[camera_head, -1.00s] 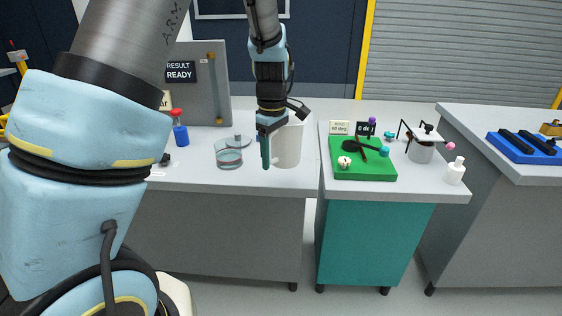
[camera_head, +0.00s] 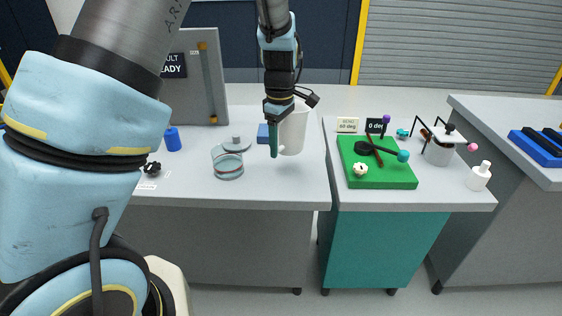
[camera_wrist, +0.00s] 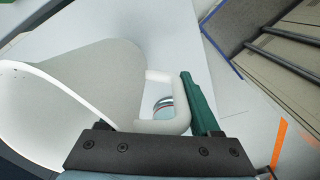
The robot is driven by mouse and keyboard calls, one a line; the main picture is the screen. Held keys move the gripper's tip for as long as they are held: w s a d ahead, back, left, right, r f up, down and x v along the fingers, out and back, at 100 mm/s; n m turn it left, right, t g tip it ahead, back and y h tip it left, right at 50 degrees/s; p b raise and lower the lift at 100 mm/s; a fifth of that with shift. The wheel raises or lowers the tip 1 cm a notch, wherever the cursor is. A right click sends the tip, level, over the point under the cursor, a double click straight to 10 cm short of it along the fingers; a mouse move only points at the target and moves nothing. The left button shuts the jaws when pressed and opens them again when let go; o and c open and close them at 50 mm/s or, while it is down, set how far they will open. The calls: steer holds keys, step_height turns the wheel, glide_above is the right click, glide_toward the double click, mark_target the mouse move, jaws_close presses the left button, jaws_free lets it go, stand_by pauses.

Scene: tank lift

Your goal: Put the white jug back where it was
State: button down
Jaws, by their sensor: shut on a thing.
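The white jug (camera_head: 294,130) is held by my gripper (camera_head: 272,137) over the right part of the grey bench. In the wrist view the jug (camera_wrist: 85,85) fills the left side, its open mouth towards the lower left. Its handle (camera_wrist: 180,108) lies between the jaws of my gripper (camera_wrist: 165,120), and a green finger (camera_wrist: 203,105) shows on the handle's right. My gripper is shut on the handle. In the head view the jug looks roughly upright; I cannot tell whether its base touches the bench.
A glass dish (camera_head: 227,163) with a red line stands left of the jug, with a grey lid-like disc (camera_head: 236,144) behind it. A blue block (camera_head: 263,135) is beside the gripper. A green board (camera_head: 385,176) with small items is on the teal cabinet to the right. The bench front (camera_head: 270,190) is clear.

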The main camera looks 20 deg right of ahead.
steer(key=shift+f+p, duration=0.7)
steer(key=shift+f, duration=2.85)
steer(key=shift+f, duration=0.2)
steer(key=shift+c, duration=0.5)
jaws_free()
